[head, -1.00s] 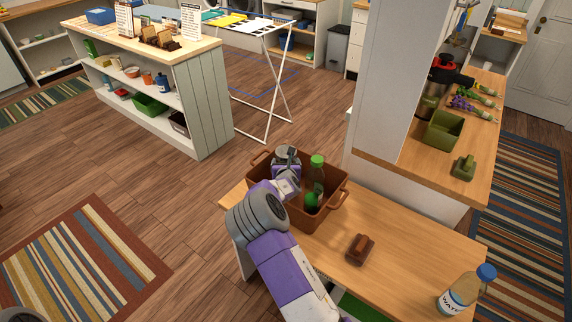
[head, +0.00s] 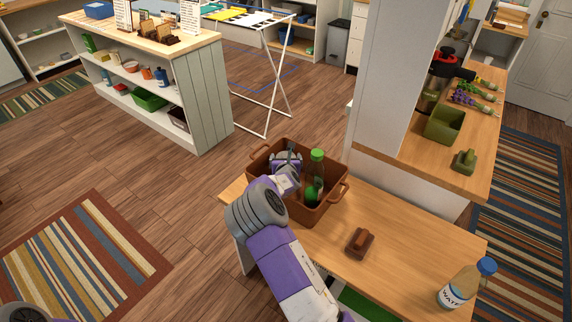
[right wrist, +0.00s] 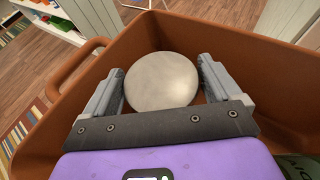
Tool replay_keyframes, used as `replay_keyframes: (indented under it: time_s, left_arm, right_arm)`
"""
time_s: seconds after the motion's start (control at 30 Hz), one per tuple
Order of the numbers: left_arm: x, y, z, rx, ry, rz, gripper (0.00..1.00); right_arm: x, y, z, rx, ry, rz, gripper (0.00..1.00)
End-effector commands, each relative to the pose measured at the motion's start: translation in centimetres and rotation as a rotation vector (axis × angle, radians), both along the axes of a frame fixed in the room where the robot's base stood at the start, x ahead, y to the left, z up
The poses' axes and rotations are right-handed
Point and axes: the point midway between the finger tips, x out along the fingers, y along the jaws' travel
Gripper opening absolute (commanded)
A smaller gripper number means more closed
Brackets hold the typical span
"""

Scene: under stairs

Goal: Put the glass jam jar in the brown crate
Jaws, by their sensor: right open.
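The brown crate (head: 328,208) stands at the far left end of the wooden bench. My right gripper (head: 287,155) reaches down inside it, at its left side. In the right wrist view the gripper (right wrist: 162,92) is open. Between its two fingers is a round, pale grey lid, which looks like the top of the glass jam jar (right wrist: 162,80); the body of the jar is hidden below. The walls of the crate (right wrist: 245,65) surround the lid and fingers. The jar cannot be made out in the head view. My left gripper is not in view.
A green-capped bottle (head: 316,172) stands in the crate, right of my gripper. On the bench (head: 400,245) are a small brown object (head: 360,243) and a water bottle (head: 466,284). A white wall post (head: 388,90) rises behind. The bench between them is clear.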

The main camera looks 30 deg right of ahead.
Motion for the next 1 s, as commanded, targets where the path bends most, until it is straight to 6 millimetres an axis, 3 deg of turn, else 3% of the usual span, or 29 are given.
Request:
replay_keyframes:
  time_s: [0.07, 0.6, 1.0]
  left_arm:
    - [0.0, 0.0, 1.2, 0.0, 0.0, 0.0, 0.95]
    - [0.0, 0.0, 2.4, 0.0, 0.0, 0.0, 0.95]
    - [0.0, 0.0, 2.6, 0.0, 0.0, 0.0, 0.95]
  right_arm:
    - [0.0, -0.1, 1.3, 0.001, -0.002, -0.001, 0.91]
    - [-7.7, 4.7, 4.5, 0.0, 0.0, 0.001, 0.91]
    - [-9.6, 5.7, 5.3, 0.0, -0.001, 0.0, 0.91]
